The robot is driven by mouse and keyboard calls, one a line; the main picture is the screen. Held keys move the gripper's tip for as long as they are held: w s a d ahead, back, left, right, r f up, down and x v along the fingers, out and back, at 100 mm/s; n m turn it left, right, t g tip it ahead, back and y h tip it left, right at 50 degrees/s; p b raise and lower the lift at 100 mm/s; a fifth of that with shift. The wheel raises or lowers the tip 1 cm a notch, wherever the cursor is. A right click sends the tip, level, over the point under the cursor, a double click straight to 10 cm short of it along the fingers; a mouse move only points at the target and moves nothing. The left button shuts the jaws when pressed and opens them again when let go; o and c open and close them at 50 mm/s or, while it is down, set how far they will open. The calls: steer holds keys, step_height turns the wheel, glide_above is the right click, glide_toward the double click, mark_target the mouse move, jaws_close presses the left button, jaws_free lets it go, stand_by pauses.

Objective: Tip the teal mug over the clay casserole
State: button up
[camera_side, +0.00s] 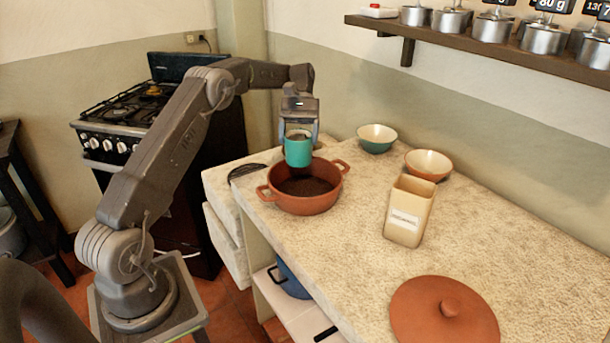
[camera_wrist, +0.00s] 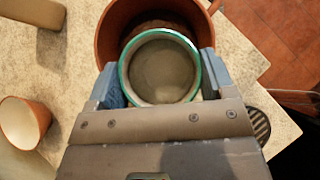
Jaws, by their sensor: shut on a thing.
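The teal mug (camera_side: 298,150) is held upright in my gripper (camera_side: 299,138), above the back part of the clay casserole (camera_side: 305,204). The casserole stands open on the counter with dark brown contents inside. In the wrist view my gripper (camera_wrist: 157,85) has its blue-grey fingers on both sides of the mug (camera_wrist: 124,72). The mug's pale inside shows, with something greyish in it that I cannot identify. The casserole (camera_wrist: 107,40) shows behind the mug, partly hidden by it.
The clay lid (camera_side: 415,318) lies at the counter's front. A tan canister (camera_side: 407,222) stands right of the casserole. A teal bowl (camera_side: 377,146) and an orange bowl (camera_side: 428,175) sit behind. A wall shelf (camera_side: 480,42) with metal canisters hangs above. The counter's (camera_side: 520,260) right side is clear.

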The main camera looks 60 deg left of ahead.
steer(key=s+a+n+t+h, duration=0.2)
steer(key=a+n+t, duration=0.4)
steer(key=a+n, duration=0.2)
steer(key=shift+s+a+r+n, duration=0.15)
steer(key=shift+a+n, duration=0.15)
steer(key=shift+a, duration=0.25)
steer(key=shift+d, duration=0.1)
steer(key=shift+d+r+y, duration=0.25)
steer(key=shift+d+y, duration=0.25)
steer(key=shift+y, duration=0.1)
steer(key=shift+d+r+y, duration=0.2)
steer(key=shift+d+y, duration=0.3)
steer(key=shift+y, duration=0.1)
steer(key=shift+d+r+y+p, duration=0.25)
steer(key=shift+d+r+y, duration=0.05)
steer(key=shift+d+y, duration=0.5)
steer(key=shift+d+r+y+p, duration=0.2)
steer(key=shift+d+r+y, duration=0.05)
steer(key=shift+d+y, duration=0.5)
steer(key=shift+w+d+f+y+p, duration=0.15)
steer(key=shift+d+f+y+p, duration=0.15)
steer(key=shift+d+y, duration=0.2)
steer(key=shift+w+d+f+y+p, duration=0.1)
steer(key=shift+d+f+y+p, duration=0.15)
steer(key=shift+d+y, duration=0.2)
steer(key=shift+d+r+y+p, duration=0.3)
steer(key=shift+d+y+p, duration=0.1)
steer(key=shift+y, duration=0.5)
stand_by(0.7)
